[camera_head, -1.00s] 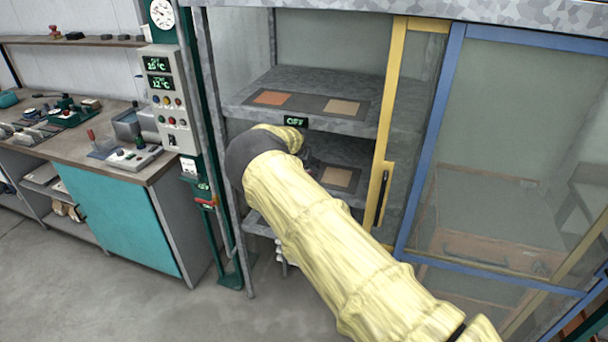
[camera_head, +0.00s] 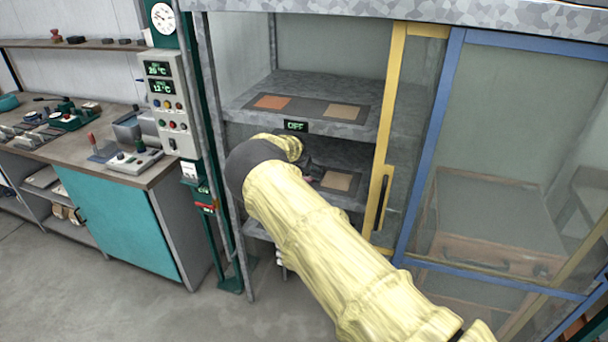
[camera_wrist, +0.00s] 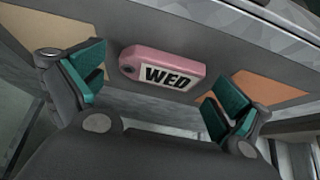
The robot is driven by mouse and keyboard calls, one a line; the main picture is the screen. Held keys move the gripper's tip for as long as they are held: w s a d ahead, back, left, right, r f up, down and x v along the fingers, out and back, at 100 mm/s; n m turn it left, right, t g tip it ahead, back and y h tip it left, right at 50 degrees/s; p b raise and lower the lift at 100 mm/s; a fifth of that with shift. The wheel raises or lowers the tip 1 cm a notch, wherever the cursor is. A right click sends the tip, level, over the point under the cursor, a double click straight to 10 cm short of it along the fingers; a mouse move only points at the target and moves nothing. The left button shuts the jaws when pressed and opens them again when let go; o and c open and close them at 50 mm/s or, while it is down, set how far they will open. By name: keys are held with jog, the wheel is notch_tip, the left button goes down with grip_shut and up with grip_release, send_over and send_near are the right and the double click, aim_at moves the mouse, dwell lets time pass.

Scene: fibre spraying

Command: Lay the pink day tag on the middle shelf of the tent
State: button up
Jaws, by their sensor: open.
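The pink day tag (camera_wrist: 160,68), marked WED, sits between my fingers in the wrist view, on or just over the dark mat (camera_wrist: 125,97). My gripper (camera_wrist: 155,90) is open, one green-padded finger to each side of the tag, with gaps between. An orange patch (camera_wrist: 262,88) lies to its right and a tan patch (camera_wrist: 43,20) to its left. In the head view my arm reaches into the tent's middle shelf (camera_head: 352,153), where a tan patch (camera_head: 338,180) shows. My arm hides the fingers and most of the tag there.
The upper shelf (camera_head: 310,82) lies above my wrist, with an OFF display (camera_head: 296,126) on its edge. The yellow door frame (camera_head: 384,130) stands to the right of my arm, the green post (camera_head: 203,150) to the left. A workbench (camera_head: 120,172) stands at left.

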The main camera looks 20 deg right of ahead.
jog(key=shift+r, duration=0.15)
jog(key=b+v, duration=0.3)
jog(key=v, duration=0.9)
jog(key=shift+b, duration=0.3)
